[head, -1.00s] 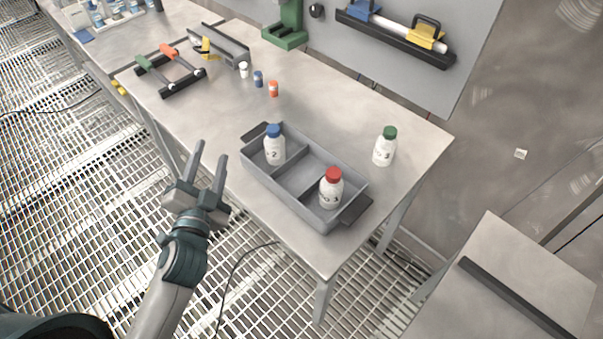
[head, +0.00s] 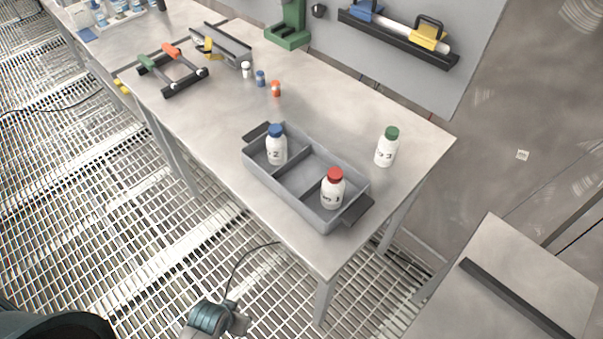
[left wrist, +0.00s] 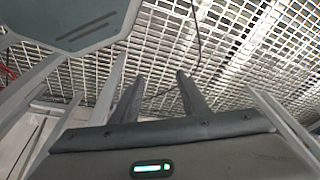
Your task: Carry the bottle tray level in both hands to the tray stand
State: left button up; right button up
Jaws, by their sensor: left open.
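The grey bottle tray (head: 264,184) sits on the steel table, with a dark handle at each end. A blue-capped white bottle (head: 277,150) stands in its far-left compartment and a red-capped one (head: 332,192) in its near-right compartment; the compartment between is empty. A green-capped bottle (head: 386,150) stands on the table right of the tray. My left gripper (left wrist: 160,76) is open and empty over the floor grating in the left wrist view. In the head view only part of my left arm shows at the bottom, apart from the tray. My right gripper is out of view.
A lower grey surface (head: 500,300) with a dark bar is at bottom right; I cannot tell whether it is the tray stand. Small coloured bottles (head: 261,79) and a rack with handles (head: 172,72) stand farther back. Grating lies in front of the table.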

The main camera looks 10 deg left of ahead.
pick_arm(q)
jog(key=s+f+g, duration=0.1)
jog(key=s+f, duration=0.2)
jog(key=f, duration=0.5)
jog(key=s+f, duration=0.4)
jog(key=f, duration=0.4)
jog(key=s+a+f, duration=0.3)
jog(key=s+f, duration=0.7)
jog(key=s, duration=0.3)
jog(key=shift+s+a+f+g, duration=0.25)
jog(key=shift+s+f+g, duration=0.05)
jog(key=shift+f+g, duration=0.1)
jog(key=shift+c, duration=1.2)
jog(key=shift+w+m, duration=0.1)
jog(key=shift+m, duration=0.2)
